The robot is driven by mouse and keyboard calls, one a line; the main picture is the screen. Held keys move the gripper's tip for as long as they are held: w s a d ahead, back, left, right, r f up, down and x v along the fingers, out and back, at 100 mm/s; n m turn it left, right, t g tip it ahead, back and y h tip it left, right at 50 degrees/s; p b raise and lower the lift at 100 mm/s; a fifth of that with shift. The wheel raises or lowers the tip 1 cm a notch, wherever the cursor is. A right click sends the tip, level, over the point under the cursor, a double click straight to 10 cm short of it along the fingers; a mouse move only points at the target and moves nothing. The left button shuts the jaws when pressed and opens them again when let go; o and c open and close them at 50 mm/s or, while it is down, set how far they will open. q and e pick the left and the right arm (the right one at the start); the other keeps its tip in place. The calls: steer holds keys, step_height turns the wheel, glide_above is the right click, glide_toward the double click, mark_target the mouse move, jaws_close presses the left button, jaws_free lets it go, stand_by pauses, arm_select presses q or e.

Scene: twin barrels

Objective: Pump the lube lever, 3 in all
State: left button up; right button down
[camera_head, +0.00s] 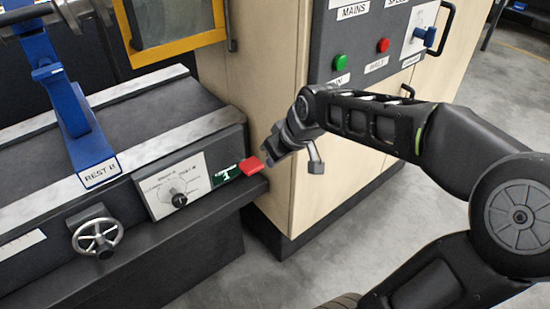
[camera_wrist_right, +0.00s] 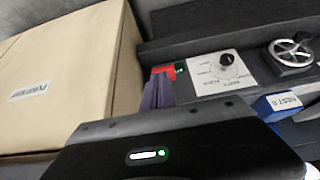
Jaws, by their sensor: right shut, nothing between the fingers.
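The red lever (camera_head: 251,165) sticks out at the right end of the grey machine bed, beside a small green plate (camera_head: 226,175) with white marks too small to read surely. In the right wrist view the lever (camera_wrist_right: 162,70) and the green plate (camera_wrist_right: 181,67) show just beyond my fingers. My right gripper (camera_head: 268,159) is shut and empty, with its fingertips at the lever's right side. They look close to or touching it; I cannot tell which. My left gripper is not in view.
A dial panel (camera_head: 175,185) and a handwheel (camera_head: 97,235) sit left of the lever on the bed's front. The blue REST B stand (camera_head: 75,120) is farther left. A wooden cabinet (camera_head: 265,75) with green and red buttons stands close behind my right gripper.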

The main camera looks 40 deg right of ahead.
steer(key=w+r+m+t+y+p, duration=0.1)
steer(key=w+r+m+p, duration=0.2)
steer(key=w+m+p, duration=0.5)
steer(key=w+p, duration=0.5)
steer(key=p, duration=0.1)
steer(key=shift+w+r+t+p, duration=0.3)
steer(key=shift+w+r, duration=0.05)
steer(key=shift+w, duration=0.05)
steer(key=shift+d+f, duration=0.1)
steer(key=b, duration=0.6)
glide_above(247, 160)
steer(key=f, duration=0.7)
steer(key=shift+w+f, duration=0.15)
steer(key=shift+w, duration=0.1)
steer(key=shift+s+f, duration=0.15)
steer(key=shift+f, duration=0.45)
steer(key=shift+f+b, duration=0.15)
steer(key=shift+b, duration=0.2)
